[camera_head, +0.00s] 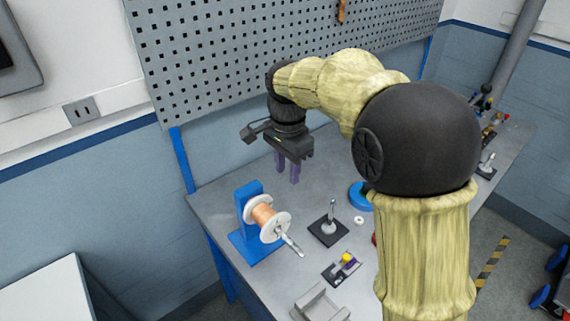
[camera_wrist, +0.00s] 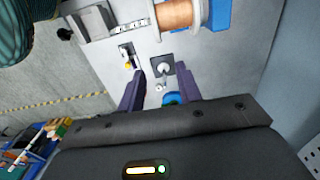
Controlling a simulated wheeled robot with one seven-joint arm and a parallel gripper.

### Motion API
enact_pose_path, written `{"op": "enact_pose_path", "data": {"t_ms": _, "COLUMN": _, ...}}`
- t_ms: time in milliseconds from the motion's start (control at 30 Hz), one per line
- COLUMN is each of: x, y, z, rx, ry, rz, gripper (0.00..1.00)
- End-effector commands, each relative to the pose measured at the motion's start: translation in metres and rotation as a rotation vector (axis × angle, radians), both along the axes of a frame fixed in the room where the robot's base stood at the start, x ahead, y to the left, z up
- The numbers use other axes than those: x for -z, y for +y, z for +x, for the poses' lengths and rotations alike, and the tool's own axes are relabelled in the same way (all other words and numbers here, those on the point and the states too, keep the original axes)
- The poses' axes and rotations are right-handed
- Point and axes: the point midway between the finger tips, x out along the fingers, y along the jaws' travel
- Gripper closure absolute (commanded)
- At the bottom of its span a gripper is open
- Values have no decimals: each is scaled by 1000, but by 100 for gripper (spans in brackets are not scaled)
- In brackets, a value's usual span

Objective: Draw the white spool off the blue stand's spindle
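The white spool (camera_head: 281,220), with white flanges and copper-coloured winding, sits on the spindle (camera_head: 293,245) of the blue stand (camera_head: 248,190). The metal spindle sticks out past the spool's front flange, toward the lower right. In the wrist view, the spool's copper winding (camera_wrist: 176,15), the spindle (camera_wrist: 130,28) and part of the blue stand (camera_wrist: 218,15) show at the top edge, partly cut off. My gripper (camera_head: 288,180) has purple fingers pointing down, apart and empty. It hangs above the bench, behind and to the right of the spool, not touching it. The open fingers also show in the wrist view (camera_wrist: 160,78).
A black plate with an upright post (camera_head: 330,230) stands right of the spool. A small plate with a yellow knob (camera_head: 346,260), a grey block (camera_head: 318,302), a white ring (camera_head: 359,220) and a blue round part (camera_head: 357,196) are nearby. A pegboard (camera_head: 210,60) rises behind the bench.

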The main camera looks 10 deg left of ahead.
Motion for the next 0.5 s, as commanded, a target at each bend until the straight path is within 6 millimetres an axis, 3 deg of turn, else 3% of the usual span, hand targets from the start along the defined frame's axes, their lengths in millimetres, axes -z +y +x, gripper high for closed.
{"op": "enact_pose_path", "data": {"t_ms": 267, "x": 8, "y": 1, "z": -1, "rx": -4, "ry": 2, "rz": -1, "gripper": 65}}
{"op": "enact_pose_path", "data": {"t_ms": 500, "x": 39, "y": 4, "z": -3, "rx": -11, "ry": 3, "rz": -2, "gripper": 65}}
